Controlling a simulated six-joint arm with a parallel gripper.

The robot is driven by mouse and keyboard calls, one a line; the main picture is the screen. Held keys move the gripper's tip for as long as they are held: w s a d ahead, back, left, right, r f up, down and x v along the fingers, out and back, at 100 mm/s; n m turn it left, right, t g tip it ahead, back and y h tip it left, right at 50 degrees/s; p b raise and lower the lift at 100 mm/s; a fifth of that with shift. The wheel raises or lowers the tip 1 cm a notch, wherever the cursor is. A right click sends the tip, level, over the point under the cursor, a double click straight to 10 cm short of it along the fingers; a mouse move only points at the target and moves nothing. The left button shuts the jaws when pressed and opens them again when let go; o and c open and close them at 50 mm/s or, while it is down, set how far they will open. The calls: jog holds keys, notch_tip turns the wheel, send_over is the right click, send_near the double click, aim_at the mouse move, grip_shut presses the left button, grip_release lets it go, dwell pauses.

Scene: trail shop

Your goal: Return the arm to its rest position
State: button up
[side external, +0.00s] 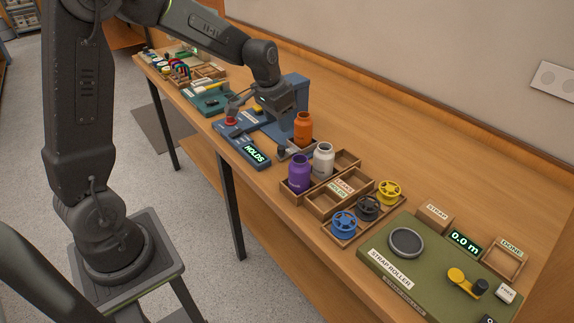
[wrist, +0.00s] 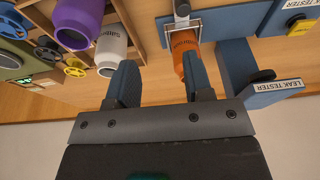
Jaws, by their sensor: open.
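My gripper (wrist: 158,72) is open in the wrist view, with nothing between its two fingers. In the side external view my gripper (side external: 238,104) is low over the blue leak tester (side external: 291,133), close to its red button (side external: 231,120); I cannot tell whether it touches. An orange bottle (side external: 303,125) stands upright at the tester; it also shows in the wrist view (wrist: 184,42), partly behind a finger. The tester's display (side external: 255,153) reads "HOLDS".
A purple bottle (side external: 299,174) and a white bottle (side external: 323,160) stand in a wooden tray beside the tester. Blue, grey and yellow spools (side external: 344,222) and a green strap roller (side external: 428,265) lie to the right. More trays and tools (side external: 208,101) lie to the left.

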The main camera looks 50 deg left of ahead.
jog(key=s+d+r+t, duration=0.1)
jog(key=s+d+r, duration=0.2)
jog(key=s, duration=0.4)
jog(key=s+d+r+t, duration=0.1)
jog(key=s+d+r, duration=0.2)
jog(key=s, duration=0.5)
jog(key=s+d+r, duration=0.4)
jog(key=s+d, duration=0.1)
jog(key=s, duration=0.3)
jog(key=shift+t, duration=0.4)
